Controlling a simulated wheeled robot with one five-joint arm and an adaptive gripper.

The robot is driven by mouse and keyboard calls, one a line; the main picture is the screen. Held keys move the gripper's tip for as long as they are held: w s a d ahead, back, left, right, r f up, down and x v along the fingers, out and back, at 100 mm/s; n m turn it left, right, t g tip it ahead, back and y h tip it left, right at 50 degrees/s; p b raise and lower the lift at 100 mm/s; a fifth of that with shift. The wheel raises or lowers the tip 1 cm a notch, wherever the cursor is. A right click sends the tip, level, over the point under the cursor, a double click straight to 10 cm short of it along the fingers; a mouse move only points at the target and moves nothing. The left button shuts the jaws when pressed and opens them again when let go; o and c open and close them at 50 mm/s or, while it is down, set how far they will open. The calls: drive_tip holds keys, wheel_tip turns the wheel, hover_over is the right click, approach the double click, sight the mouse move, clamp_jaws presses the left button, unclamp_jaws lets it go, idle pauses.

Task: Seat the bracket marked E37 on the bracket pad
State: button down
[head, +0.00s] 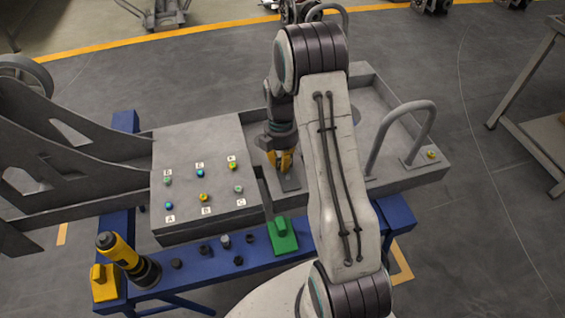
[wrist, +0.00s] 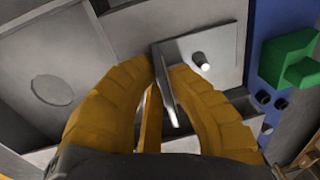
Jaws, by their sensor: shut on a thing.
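My gripper (head: 284,160) is over the grey chassis tray, its yellow fingers pointing down. It is shut on a grey bracket (wrist: 165,85), whose thin upright plate stands between the fingers in the wrist view. A flat grey plate (wrist: 212,50) with a short pale pin spreads beside that upright; I cannot tell whether it is the bracket's foot or the pad beneath. In the head view a dark grey flat piece (head: 290,184) shows just under the fingertips. No E37 mark is readable, and I cannot tell whether the bracket touches the surface below.
A panel (head: 195,205) with several coloured buttons lies left of my gripper. A green block (head: 283,237), a yellow-black driver (head: 122,255) and several dark small parts are on the blue bench (head: 185,283). A grey loop handle (head: 405,130) rises at the tray's right.

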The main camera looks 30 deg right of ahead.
drive_tip(key=shift+f, duration=0.1)
drive_tip(key=c, duration=1.3)
unclamp_jaws()
drive_tip(key=shift+c, duration=0.2)
wheel_tip(320, 180, up, 12)
drive_tip(key=w, duration=0.1)
drive_tip(key=shift+w+d, duration=0.2)
drive_tip(key=shift+w, duration=0.1)
drive_tip(key=s+a+r+m+t+p, duration=0.1)
drive_tip(key=s+a+r+m+p, duration=0.3)
drive_tip(key=r, duration=0.4)
drive_tip(key=s+a+r+m+t+p, duration=0.1)
drive_tip(key=s+a+r+m+p, duration=0.15)
drive_tip(key=s+r, duration=0.4)
drive_tip(key=s+a+r+m+t+p, duration=0.2)
drive_tip(key=s+r+m+p, duration=0.3)
drive_tip(key=s+m, duration=0.4)
drive_tip(key=s+a+r, duration=0.1)
drive_tip(key=s, duration=0.2)
drive_tip(key=shift+s+t, duration=0.25)
drive_tip(key=shift+t, duration=0.15)
